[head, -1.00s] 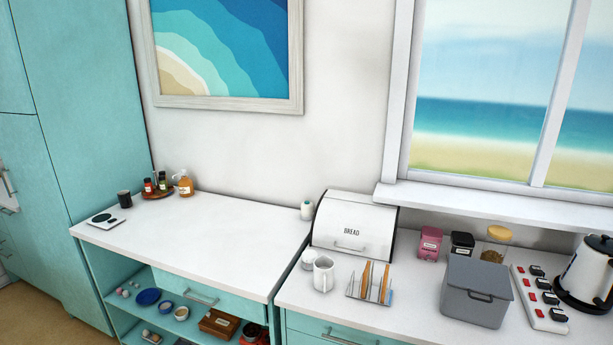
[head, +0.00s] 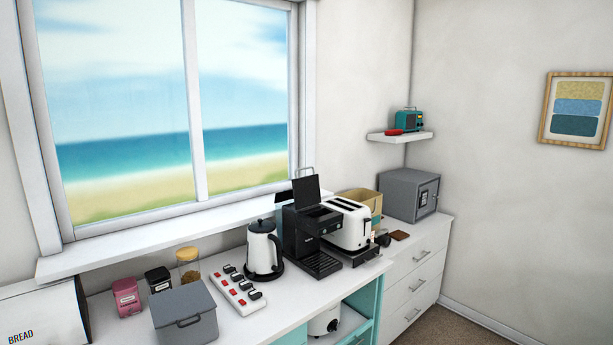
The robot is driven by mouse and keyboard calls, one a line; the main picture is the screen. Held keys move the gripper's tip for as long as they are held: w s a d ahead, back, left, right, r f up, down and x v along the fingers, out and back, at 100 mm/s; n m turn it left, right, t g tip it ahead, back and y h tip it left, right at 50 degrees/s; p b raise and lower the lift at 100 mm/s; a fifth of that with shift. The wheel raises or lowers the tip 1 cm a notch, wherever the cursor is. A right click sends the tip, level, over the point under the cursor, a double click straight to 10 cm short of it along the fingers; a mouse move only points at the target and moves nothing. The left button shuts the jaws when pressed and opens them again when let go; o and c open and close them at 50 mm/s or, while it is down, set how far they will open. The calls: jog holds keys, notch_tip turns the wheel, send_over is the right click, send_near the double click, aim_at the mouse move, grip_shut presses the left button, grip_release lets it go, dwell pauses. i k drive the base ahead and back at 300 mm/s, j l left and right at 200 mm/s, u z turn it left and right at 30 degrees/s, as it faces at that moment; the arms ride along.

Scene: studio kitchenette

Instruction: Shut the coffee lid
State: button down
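A black coffee machine (head: 303,232) stands on the white counter under the right end of the window in the head view. Its dark flat lid (head: 306,191) stands raised, nearly upright, above the top of the machine. A drip tray (head: 321,264) sticks out at its front. My gripper is not in view.
A white toaster (head: 347,224) stands close on the machine's right. A white kettle (head: 263,250) is close on its left, then a power strip (head: 238,291) and a grey bin (head: 185,315). A grey safe (head: 410,194) stands farther right.

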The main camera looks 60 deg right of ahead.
aim_at(305, 189)
jog(key=z, duration=1.75)
jog(key=i, duration=0.1)
jog(key=l+z, duration=0.05)
